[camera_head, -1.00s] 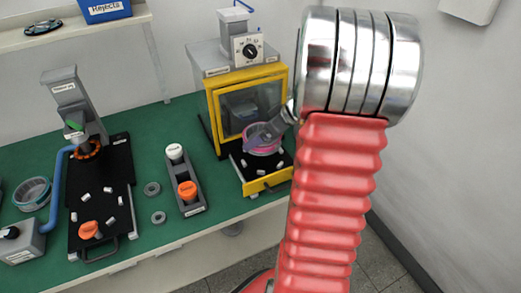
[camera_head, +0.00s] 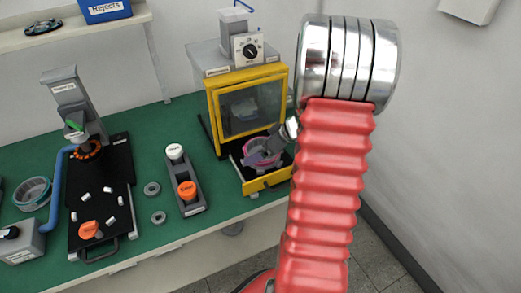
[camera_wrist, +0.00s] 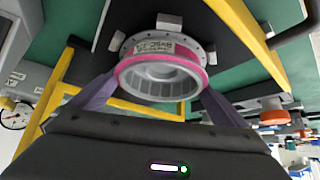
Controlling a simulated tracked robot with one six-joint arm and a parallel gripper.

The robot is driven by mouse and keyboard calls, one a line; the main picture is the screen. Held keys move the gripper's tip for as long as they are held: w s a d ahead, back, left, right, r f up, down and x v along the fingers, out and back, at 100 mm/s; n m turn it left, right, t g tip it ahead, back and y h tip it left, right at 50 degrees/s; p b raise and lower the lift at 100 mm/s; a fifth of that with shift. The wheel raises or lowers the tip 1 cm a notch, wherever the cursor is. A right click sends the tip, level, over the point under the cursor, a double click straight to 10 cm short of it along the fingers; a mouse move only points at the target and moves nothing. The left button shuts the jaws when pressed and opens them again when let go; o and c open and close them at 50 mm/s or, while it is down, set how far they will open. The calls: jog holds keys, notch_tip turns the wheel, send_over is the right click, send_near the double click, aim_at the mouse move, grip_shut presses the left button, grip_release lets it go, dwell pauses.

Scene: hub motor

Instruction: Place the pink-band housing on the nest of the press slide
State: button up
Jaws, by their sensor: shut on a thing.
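The pink-band housing (camera_head: 261,147) is a round metal ring with a pink band, just in front of the yellow press. My gripper (camera_head: 263,159) is shut on it from the near side. In the wrist view, my gripper (camera_wrist: 160,92) has its two purple fingers on either side of the pink-band housing (camera_wrist: 165,68), whose open face is toward the camera. The press slide (camera_head: 266,184) is pulled out below it, with a yellow front and dark plate. Grey nest blocks (camera_wrist: 169,23) show close around the housing's far side. I cannot tell whether the housing touches the nest.
The yellow press frame (camera_head: 212,115) stands behind the slide. To the left are a grey stand with an orange knob (camera_head: 187,190), loose rings (camera_head: 158,217) and a black fixture plate (camera_head: 119,170). A blue Rejects bin (camera_head: 105,10) is on the shelf.

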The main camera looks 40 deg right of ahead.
dwell(0.3)
jog(key=o, duration=1.1)
jog(key=shift+f, duration=0.1)
jog(key=v, duration=1.2)
